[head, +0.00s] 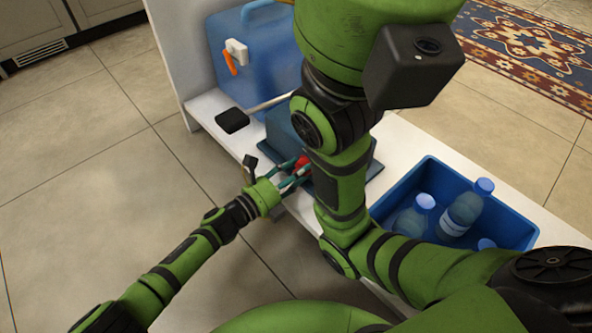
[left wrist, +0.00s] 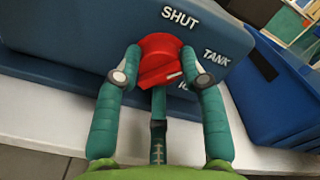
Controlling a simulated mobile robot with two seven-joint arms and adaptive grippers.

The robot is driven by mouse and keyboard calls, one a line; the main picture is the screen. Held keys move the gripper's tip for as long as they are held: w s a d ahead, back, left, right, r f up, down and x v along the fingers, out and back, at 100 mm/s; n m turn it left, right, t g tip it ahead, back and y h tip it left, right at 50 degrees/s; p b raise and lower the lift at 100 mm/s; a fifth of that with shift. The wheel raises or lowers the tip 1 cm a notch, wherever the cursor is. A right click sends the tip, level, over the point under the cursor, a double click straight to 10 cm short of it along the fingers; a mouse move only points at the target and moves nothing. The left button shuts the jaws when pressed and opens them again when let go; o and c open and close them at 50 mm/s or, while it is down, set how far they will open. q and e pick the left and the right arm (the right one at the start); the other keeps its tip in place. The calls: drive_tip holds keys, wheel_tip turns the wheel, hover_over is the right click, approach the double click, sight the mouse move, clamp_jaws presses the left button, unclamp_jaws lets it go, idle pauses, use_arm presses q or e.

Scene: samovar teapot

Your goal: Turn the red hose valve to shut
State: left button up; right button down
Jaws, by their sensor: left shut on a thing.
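The red valve knob (left wrist: 158,58) sits on a dark blue housing (left wrist: 80,35) in the left wrist view. White lettering reads SHUT above it and TANK to its right; a third label below TANK is partly hidden by a finger. A pale mark on the knob's lower right points rightward, away from SHUT. My left gripper (left wrist: 161,60) has its two teal fingers closed on the knob's left and right sides. In the head view, the left gripper (head: 293,174) reaches a small visible patch of the red knob (head: 304,165). My right gripper is not seen.
The housing stands on a white bench (head: 408,150). A blue crate (head: 522,232) with several bottles stands to the right. A translucent blue container (head: 258,55) with a white tap stands behind. My other arm hides part of the housing. Tiled floor is clear at left.

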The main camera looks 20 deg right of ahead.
use_arm(q)
drive_tip(key=n, duration=0.4)
drive_tip(key=shift+s+d+f+p, duration=0.1)
drive_tip(key=shift+s+d+p, duration=0.1)
drive_tip(key=shift+s+p, duration=0.15)
drive_tip(key=shift+n+p, duration=0.3)
drive_tip(key=shift+n, duration=1.4)
drive_tip(key=shift+s+d, duration=0.1)
drive_tip(key=o, duration=1.2)
drive_tip(key=shift+c, duration=0.2)
drive_tip(key=shift+w+n, duration=0.25)
drive_tip(key=shift+n, duration=0.05)
